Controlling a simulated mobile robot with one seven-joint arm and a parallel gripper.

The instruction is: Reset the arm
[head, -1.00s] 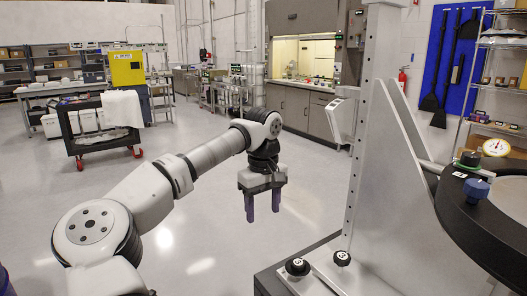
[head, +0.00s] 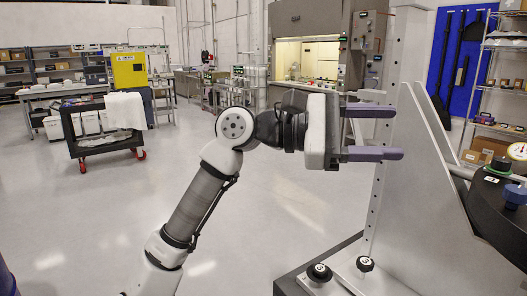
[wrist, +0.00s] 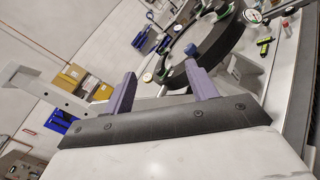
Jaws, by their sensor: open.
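My gripper (head: 398,132) is open and empty, with its two purple fingers apart, one above the other, pointing right in the head view. In that view the fingers overlap the pale upright (head: 412,215) of the mirror fixture; I see no clear contact. My arm is raised from the lower left with its elbow bent. The wrist view shows both fingers (wrist: 160,72) spread, with nothing between them. Beyond them are the fixture's black ring (wrist: 233,45) and a blue knob (wrist: 191,50). The ring (head: 488,218) also shows at the right edge of the head view.
Black knobs (head: 319,272) stand on the fixture's base at the bottom. A dark cart (head: 75,147) with red wheels stands at the left. A fume hood (head: 305,62) is at the back. Open pale floor (head: 100,220) lies left of my arm.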

